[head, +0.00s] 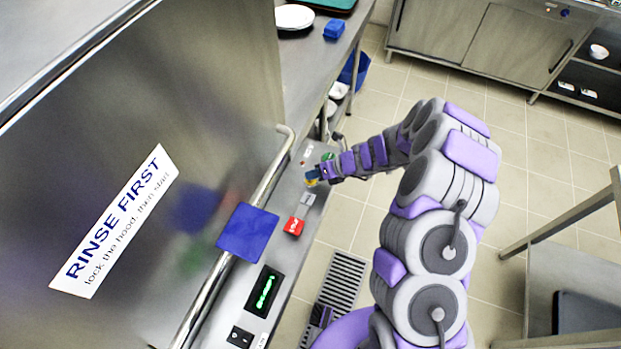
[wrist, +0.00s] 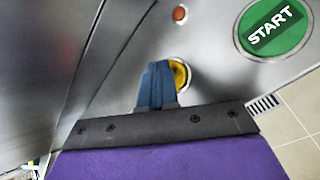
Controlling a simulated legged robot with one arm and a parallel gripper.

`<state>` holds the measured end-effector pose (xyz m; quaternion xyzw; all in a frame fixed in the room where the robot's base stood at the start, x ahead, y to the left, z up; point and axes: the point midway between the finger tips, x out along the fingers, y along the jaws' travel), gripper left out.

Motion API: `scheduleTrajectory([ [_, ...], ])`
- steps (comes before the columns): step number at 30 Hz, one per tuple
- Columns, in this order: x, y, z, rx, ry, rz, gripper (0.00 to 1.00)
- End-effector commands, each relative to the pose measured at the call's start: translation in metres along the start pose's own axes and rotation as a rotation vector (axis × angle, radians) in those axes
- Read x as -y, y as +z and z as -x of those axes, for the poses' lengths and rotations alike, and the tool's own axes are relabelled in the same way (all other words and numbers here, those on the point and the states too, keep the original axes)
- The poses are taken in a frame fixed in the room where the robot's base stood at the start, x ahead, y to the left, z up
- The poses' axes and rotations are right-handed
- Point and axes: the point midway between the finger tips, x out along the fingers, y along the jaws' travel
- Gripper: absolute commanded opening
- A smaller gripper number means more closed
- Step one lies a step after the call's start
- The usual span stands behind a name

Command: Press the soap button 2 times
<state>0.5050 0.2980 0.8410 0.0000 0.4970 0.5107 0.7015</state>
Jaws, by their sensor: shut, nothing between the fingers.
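A round yellow button (wrist: 180,73), likely the soap button, is on the metal control panel; I can read no label on it. It also shows in the head view (head: 312,175), partly behind my gripper. My gripper (wrist: 160,66) is shut and empty. Its blue fingertips are at the button and cover its left part in the wrist view. I cannot tell whether they touch or press it. In the head view my gripper (head: 316,174) reaches the panel from the right.
A green START button (wrist: 273,26) and a small red light (wrist: 180,14) are close to the yellow button. The panel (head: 272,250) also has a red switch (head: 293,226) and a green display (head: 265,291). A hood (head: 215,120) with a long bar handle stands left. Open floor is right.

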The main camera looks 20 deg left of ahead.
Motion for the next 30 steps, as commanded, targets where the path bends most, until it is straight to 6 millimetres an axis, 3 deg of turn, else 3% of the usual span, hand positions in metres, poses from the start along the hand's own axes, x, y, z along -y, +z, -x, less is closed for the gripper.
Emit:
scheduleTrajectory([
  [21,0.002,-0.002,-0.003,-0.001,0.000,0.000,0.00],
  [30,-0.005,0.005,0.007,-0.001,0.000,0.000,0.00],
])
